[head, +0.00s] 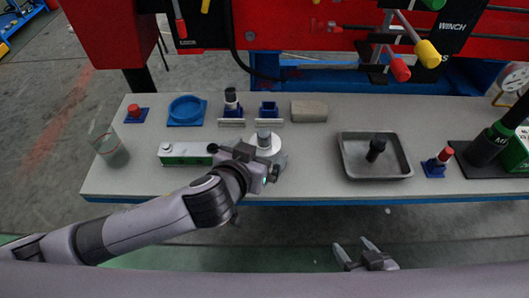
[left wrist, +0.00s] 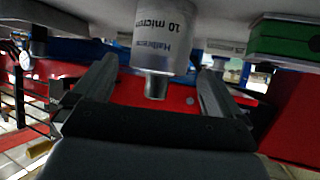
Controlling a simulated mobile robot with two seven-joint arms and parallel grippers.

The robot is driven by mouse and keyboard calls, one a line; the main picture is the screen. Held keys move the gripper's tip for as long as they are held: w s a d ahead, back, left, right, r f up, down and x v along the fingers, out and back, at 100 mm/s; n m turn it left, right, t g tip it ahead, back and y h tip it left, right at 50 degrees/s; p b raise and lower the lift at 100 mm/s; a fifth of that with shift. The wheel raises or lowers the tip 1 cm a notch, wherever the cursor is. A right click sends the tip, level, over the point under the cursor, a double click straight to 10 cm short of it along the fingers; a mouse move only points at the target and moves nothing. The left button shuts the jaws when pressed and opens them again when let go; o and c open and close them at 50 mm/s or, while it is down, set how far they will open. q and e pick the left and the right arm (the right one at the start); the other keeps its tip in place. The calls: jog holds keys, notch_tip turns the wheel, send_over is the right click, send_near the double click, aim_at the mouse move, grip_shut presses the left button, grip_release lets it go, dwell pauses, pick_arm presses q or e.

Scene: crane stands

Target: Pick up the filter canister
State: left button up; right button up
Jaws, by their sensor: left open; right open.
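The filter canister (head: 264,141) is a light metal cylinder with a narrower grey top, standing near the front of the grey bench. In the left wrist view the canister (left wrist: 163,30) appears upside down, with printed text including "10 micron". My left gripper (head: 268,165) is at the canister's near side and hides its lower part. In the left wrist view its open fingers (left wrist: 157,72) lie to either side of the canister, with gaps visible. I cannot tell how far they reach around it. My right gripper (head: 355,247) is open and empty, in front of the bench.
A green and white box (head: 184,159) stands left of the canister. A metal tray (head: 346,160) holding a dark part is to its right. Behind are a blue ring holder (head: 185,108), small blue stands and a grey block (head: 309,110). A clear cup (head: 112,150) is far left.

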pick_arm(q)
jog(key=shift+x, duration=2.2)
jog(key=shift+r, duration=0.1)
jog(key=c, duration=1.4)
jog(key=shift+w+r, duration=0.1)
